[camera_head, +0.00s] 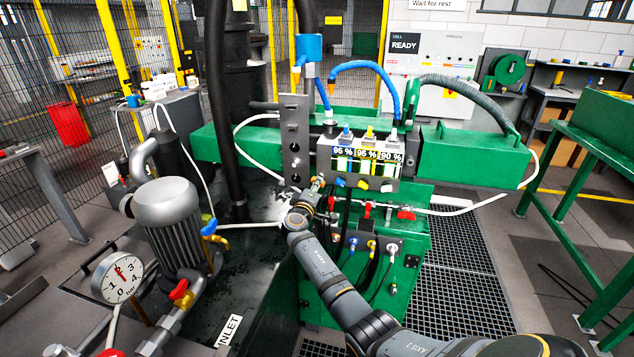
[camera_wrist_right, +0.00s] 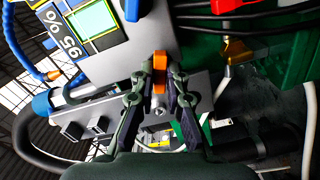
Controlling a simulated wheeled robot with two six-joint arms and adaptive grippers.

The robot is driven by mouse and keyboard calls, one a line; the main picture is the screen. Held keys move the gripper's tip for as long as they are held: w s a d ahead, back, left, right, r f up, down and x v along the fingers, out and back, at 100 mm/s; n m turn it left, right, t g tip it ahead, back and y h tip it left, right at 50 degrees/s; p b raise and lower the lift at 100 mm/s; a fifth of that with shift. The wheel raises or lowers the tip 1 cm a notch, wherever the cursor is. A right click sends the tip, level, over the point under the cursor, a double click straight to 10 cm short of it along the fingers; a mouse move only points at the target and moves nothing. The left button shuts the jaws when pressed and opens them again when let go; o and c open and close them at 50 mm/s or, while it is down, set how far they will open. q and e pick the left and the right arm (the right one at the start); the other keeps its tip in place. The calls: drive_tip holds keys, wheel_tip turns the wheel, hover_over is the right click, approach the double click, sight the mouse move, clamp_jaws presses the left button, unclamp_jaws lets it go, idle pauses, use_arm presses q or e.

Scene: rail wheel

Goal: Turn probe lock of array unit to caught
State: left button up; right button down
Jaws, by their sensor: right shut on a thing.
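The array unit (camera_head: 358,160) is a grey box with three lit displays reading 95 %, 95 % and 90 %, mounted on the green machine. Its 95 % display (camera_wrist_right: 88,18) also shows in the right wrist view, turned on its side. My right gripper (camera_head: 318,184) is at the lower left corner of the unit. In the right wrist view its fingers (camera_wrist_right: 160,85) are closed on a small orange piece (camera_wrist_right: 159,72), which looks like the probe lock. Any mark showing its position cannot be read. My left gripper is not in view.
Small blue and yellow levers (camera_head: 362,184) sit along the unit's lower edge, close to my gripper. Red-handled valves (camera_head: 405,214) are below. A grey perforated plate (camera_head: 294,140) stands just left of the unit. Blue hoses (camera_head: 362,66) rise above it.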

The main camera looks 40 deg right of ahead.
drive_tip(key=n+p, duration=0.2)
drive_tip(key=n, duration=0.2)
drive_tip(key=c, duration=1.2)
unclamp_jaws()
drive_tip(key=shift+p+v, duration=1.15)
drive_tip(key=shift+v, duration=2.15)
drive_tip(key=shift+s+d+f, duration=0.1)
